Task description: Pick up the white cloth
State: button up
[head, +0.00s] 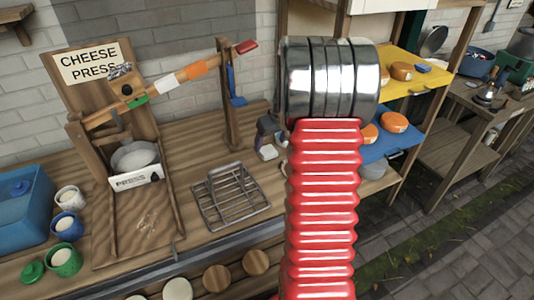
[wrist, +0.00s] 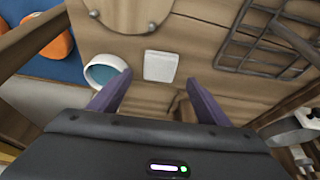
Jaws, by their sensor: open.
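The white cloth (wrist: 160,66) looks like a small flat square on the wooden counter in the wrist view, just beyond and between my fingertips. A small white patch (head: 268,153) beside my gripper in the head view appears to be the same cloth. My gripper (wrist: 158,78) is open, with its two purple fingers spread on either side of the cloth's near edge and nothing between them. In the head view my gripper (head: 271,134) is partly hidden behind my red arm. I cannot tell whether the fingers touch the counter.
A wire rack (head: 231,197) lies left of the cloth in the head view. A wooden post (head: 229,100) and the cheese press (head: 134,157) stand further left. A blue-lined cup (wrist: 104,72) is close to one finger. Shelves with orange cheeses (head: 394,122) are at right.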

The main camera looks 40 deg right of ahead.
aim_at(267, 150)
jog(key=shift+f, duration=0.1)
jog(key=shift+x, duration=2.5)
jog(key=shift+c, duration=0.3)
jog(key=c, duration=1.1)
